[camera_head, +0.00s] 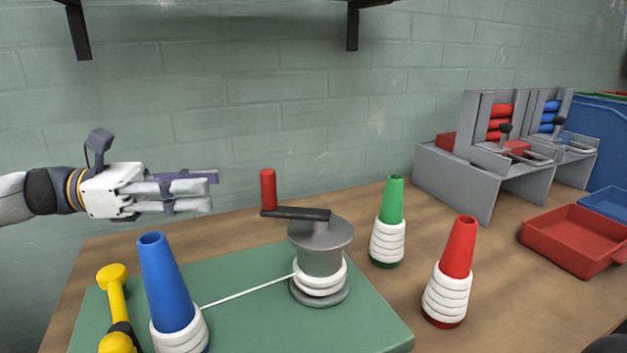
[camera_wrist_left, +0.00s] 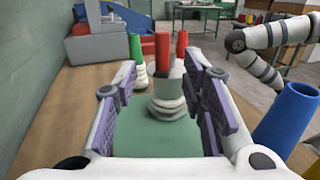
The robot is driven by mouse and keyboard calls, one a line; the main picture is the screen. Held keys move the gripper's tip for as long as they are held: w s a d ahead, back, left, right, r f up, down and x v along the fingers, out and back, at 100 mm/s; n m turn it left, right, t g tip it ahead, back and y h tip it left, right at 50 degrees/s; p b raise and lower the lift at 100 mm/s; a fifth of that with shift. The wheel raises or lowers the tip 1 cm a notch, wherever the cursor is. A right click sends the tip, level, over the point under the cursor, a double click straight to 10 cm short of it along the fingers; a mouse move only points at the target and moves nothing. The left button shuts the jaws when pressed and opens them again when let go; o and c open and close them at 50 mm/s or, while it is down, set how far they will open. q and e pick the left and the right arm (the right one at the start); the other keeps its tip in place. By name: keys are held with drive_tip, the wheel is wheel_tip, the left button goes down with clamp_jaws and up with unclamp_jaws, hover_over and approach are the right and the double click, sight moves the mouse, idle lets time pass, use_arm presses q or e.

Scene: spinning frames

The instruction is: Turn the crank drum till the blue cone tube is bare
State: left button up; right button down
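The blue cone tube (camera_head: 166,285) stands upright at the front left, white yarn wound round its lower part; it also shows in the left wrist view (camera_wrist_left: 287,118). A white thread (camera_head: 250,290) runs taut from it to the grey crank drum (camera_head: 320,255), which has white yarn near its base. The drum's dark crank arm (camera_head: 300,214) points left, with the upright red handle (camera_head: 268,190) at its end. My left gripper (camera_head: 214,190) is open and empty, left of the handle and apart from it. In the wrist view the handle (camera_wrist_left: 162,52) shows between its spread fingers. My right gripper is not shown.
A green cone (camera_head: 393,203) and a red cone (camera_head: 460,248), both with white yarn, stand right of the green board (camera_head: 380,325). A yellow piece (camera_head: 113,290) stands left of the blue cone. Grey racks (camera_head: 465,180) and a red tray (camera_head: 575,240) are at right.

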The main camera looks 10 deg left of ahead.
sight(271, 208)
use_arm(q)
drive_tip(key=x, duration=1)
drive_tip(key=shift+s+d, duration=0.1)
drive_tip(key=shift+d, duration=0.1)
clamp_jaws()
